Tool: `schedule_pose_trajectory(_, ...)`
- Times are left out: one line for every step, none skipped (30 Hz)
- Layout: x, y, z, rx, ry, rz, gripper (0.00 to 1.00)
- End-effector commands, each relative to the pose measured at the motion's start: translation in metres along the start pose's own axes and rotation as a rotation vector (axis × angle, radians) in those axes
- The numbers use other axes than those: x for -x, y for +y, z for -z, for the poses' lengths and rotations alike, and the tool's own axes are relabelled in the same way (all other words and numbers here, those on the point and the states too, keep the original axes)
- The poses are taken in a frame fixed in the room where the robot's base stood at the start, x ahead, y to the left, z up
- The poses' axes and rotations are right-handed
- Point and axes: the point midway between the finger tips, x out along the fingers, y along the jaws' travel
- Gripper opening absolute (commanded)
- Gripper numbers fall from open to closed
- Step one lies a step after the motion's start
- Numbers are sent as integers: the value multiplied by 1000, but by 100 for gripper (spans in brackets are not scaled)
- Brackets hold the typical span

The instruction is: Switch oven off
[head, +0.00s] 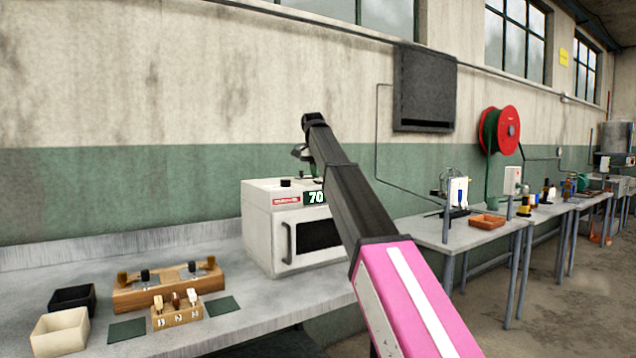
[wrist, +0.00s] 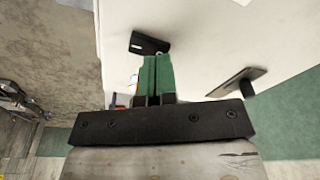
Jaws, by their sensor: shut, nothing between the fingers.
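The oven (head: 270,228) is a white box on the bench, with a red label, a lit display (head: 315,197) reading 70 and a black knob (head: 286,183) on top. Its door has a dark window and a handle (head: 287,243). My arm crosses in front of its right side and hides part of the front. My gripper (head: 316,173) is above the oven's top, mostly hidden by the arm. In the wrist view my gripper's green fingers (wrist: 157,60) are together and empty over a white surface. A dark piece (wrist: 150,43) shows just beyond the fingertips; whether they touch is unclear.
A wooden rack (head: 168,290), a small numbered block (head: 177,315), a black bin (head: 72,299) and a cream bin (head: 60,332) stand on the bench left of the oven. A second bench with an orange tray (head: 487,221) stands to the right. A grey flat part (wrist: 237,83) shows right of my fingers.

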Motion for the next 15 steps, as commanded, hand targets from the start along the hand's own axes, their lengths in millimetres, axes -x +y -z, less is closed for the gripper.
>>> schedule_pose_trajectory(4, -1, 1, 0, 0, 0, 0)
schedule_pose_trajectory(6, -1, 2, 0, 0, 0, 0)
schedule_pose_trajectory(9, -1, 2, 0, 0, 0, 0)
schedule_pose_trajectory(11, -1, 2, 0, 0, 0, 0)
schedule_pose_trajectory(13, -1, 3, 0, 0, 0, 0)
schedule_pose_trajectory(16, -1, 3, 0, 0, 0, 0)
schedule_pose_trajectory(18, -1, 3, 0, 0, 0, 0)
schedule_pose_trajectory(20, -1, 4, 0, 0, 0, 0)
schedule_pose_trajectory(23, 0, 4, 0, 0, 0, 0)
schedule_pose_trajectory(25, 0, 4, 0, 0, 0, 0)
schedule_pose_trajectory(27, 0, 5, 0, 0, 0, 0)
schedule_pose_trajectory(30, 0, 5, 0, 0, 0, 0)
schedule_pose_trajectory(32, 0, 5, 0, 1, 0, 0)
schedule_pose_trajectory(34, 0, 6, 0, 1, 0, 0)
schedule_pose_trajectory(36, 0, 6, 0, 1, 0, 0)
